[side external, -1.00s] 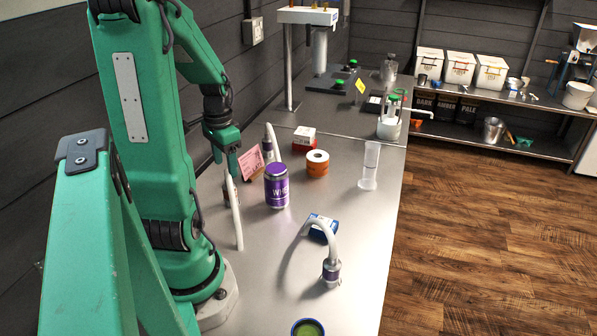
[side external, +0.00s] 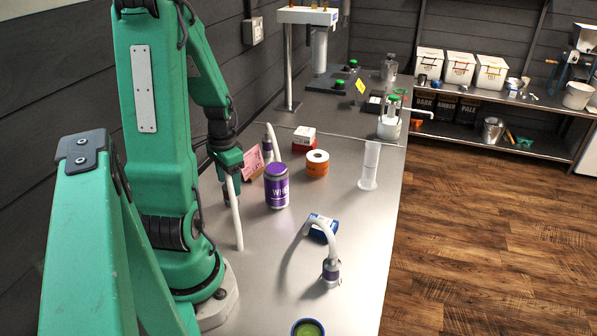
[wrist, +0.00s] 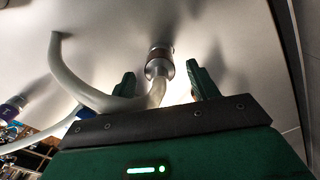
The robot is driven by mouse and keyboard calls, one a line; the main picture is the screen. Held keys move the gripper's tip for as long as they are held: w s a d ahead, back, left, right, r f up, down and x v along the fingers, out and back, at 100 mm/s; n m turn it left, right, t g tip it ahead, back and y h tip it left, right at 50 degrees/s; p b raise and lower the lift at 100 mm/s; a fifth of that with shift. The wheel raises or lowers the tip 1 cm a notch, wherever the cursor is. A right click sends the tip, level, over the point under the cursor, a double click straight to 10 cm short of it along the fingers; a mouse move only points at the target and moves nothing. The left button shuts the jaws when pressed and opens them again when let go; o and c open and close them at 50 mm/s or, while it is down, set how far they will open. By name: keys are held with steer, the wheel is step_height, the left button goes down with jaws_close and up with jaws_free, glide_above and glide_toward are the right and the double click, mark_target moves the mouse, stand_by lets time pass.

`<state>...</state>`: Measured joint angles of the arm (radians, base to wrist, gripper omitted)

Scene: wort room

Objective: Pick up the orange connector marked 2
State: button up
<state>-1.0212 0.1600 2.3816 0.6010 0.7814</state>
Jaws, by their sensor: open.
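My gripper (side external: 229,178) is low over the left part of the steel bench, in front of the pink card. In the wrist view my gripper (wrist: 162,76) is open. A metal hose connector with a dark brownish band (wrist: 160,62) stands just beyond and between the fingertips, apart from both. Its pale hose (wrist: 75,85) curves away to the left; the hose also shows in the side view (side external: 236,215), where my gripper mostly hides the connector. I cannot read a mark on it, nor tell if its band is orange.
A purple can (side external: 277,188) stands close right of my gripper. Another hose connector (side external: 331,271) stands nearer the front, beside a blue item (side external: 322,226). An orange roll (side external: 317,163) and a clear cylinder (side external: 370,167) stand farther right. The wall is close on the left.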

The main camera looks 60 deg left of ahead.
steer(key=shift+f, duration=0.85)
steer(key=c, duration=1.1)
steer(key=shift+c, duration=0.3)
steer(key=shift+r, duration=0.1)
steer(key=shift+r, duration=1.95)
steer(key=w+d+r, duration=0.5)
steer(key=d+r, duration=0.2)
steer(key=d, duration=0.3)
steer(key=shift+w+d, duration=0.2)
